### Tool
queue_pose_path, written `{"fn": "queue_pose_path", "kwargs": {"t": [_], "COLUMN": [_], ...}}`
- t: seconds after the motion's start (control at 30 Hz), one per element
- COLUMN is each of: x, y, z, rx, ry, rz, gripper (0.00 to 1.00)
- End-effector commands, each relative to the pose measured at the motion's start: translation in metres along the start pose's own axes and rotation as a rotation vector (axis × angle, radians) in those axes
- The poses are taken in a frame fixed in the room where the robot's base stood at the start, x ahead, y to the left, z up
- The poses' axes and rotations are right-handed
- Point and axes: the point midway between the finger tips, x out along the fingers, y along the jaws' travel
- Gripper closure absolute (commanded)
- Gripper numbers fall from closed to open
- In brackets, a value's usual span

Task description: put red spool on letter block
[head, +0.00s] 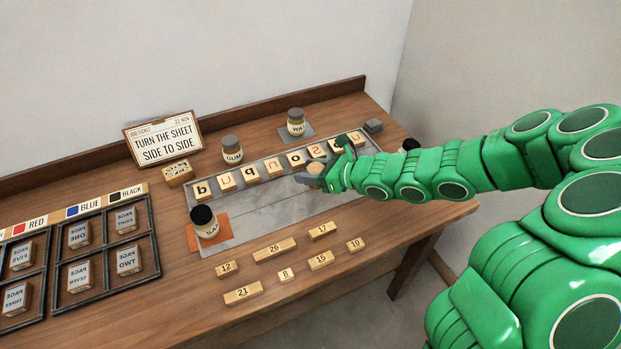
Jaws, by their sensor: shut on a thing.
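A row of pale wooden letter blocks (251,175) stands along the back of a grey plate (285,205). The left end block reads "b" (202,188); the right end is partly covered by my gripper (319,174). My gripper is near the right part of the row, just in front of the blocks. It is shut on a small tan round thing (316,168), seen mostly from above and partly hidden by the fingers. No red shows on it, so I cannot tell if it is the red spool. No other spool is plain in view.
A dark-capped jar (205,222) stands on an orange mat at the plate's left end. Jars marked GUM (232,149) and WAX (296,122) stand behind the row. Numbered wooden blocks (275,250) lie in front. Black-framed trays (101,253) are at left.

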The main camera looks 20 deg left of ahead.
Motion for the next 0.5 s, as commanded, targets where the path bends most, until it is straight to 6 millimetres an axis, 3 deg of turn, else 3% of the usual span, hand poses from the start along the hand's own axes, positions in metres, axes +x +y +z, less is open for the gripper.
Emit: {"fn": "queue_pose_path", "kwargs": {"t": [0.33,0.5], "x": [-0.002,0.010], "y": [0.001,0.003], "z": [0.008,0.013], "rx": [0.000,-0.007], "ry": [0.001,0.007], "rz": [0.001,0.012], "gripper": [0.78,0.78]}}
